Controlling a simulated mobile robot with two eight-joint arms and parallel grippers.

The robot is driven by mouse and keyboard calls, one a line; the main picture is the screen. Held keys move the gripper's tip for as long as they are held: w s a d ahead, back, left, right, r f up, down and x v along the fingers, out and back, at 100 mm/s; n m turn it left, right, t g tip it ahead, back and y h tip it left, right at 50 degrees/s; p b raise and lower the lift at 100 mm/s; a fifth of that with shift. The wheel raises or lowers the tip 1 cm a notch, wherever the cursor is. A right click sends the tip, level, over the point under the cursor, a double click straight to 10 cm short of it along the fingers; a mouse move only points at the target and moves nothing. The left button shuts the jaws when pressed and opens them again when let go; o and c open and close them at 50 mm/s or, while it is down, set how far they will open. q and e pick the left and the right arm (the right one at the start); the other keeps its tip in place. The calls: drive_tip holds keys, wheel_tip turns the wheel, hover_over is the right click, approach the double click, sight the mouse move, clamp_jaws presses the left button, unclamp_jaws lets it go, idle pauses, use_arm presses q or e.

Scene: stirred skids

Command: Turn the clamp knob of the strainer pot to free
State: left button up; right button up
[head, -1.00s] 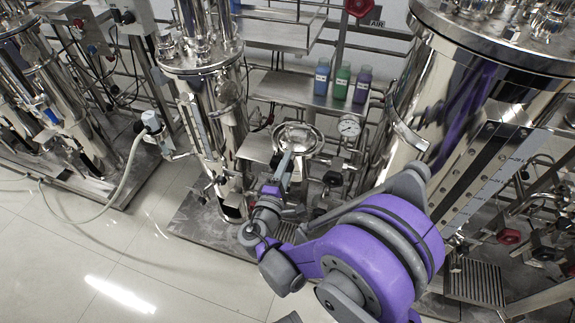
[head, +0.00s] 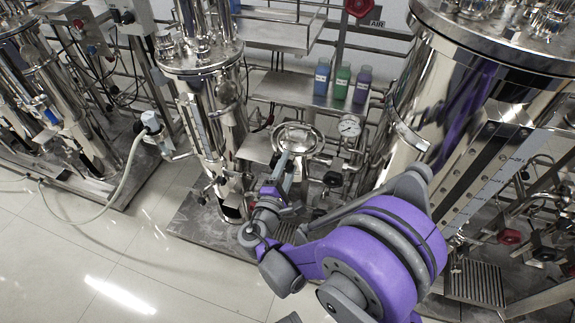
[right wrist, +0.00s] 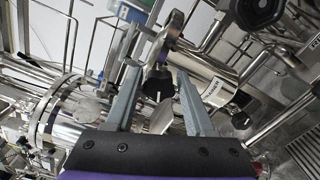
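The strainer pot (head: 298,136) is a small round steel vessel with a bright rim, set among pipes in the middle of the head view. My right gripper (head: 285,160) is at its near side and covers part of it. In the right wrist view, my right gripper (right wrist: 160,95) is open, with one grey finger on each side. A black knob (right wrist: 158,82) on a steel clamp fitting shows between the fingers, with gaps on both sides. I cannot tell how deep it sits between them. My left gripper is not in view.
Blue, green and purple bottles (head: 341,82) stand on a shelf behind the pot. A pressure gauge (head: 349,127) is to its right. Tall steel tanks stand on both sides, the larger tank (head: 415,110) at right. The floor (head: 110,250) at left is mostly clear.

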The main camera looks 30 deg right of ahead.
drive_tip(key=shift+o, duration=1.3)
drive_tip(key=shift+a, duration=0.1)
drive_tip(key=v, duration=1)
drive_tip(key=shift+s+a+p, duration=0.2)
drive_tip(key=shift+s+p, duration=0.15)
drive_tip(key=shift+p, duration=0.05)
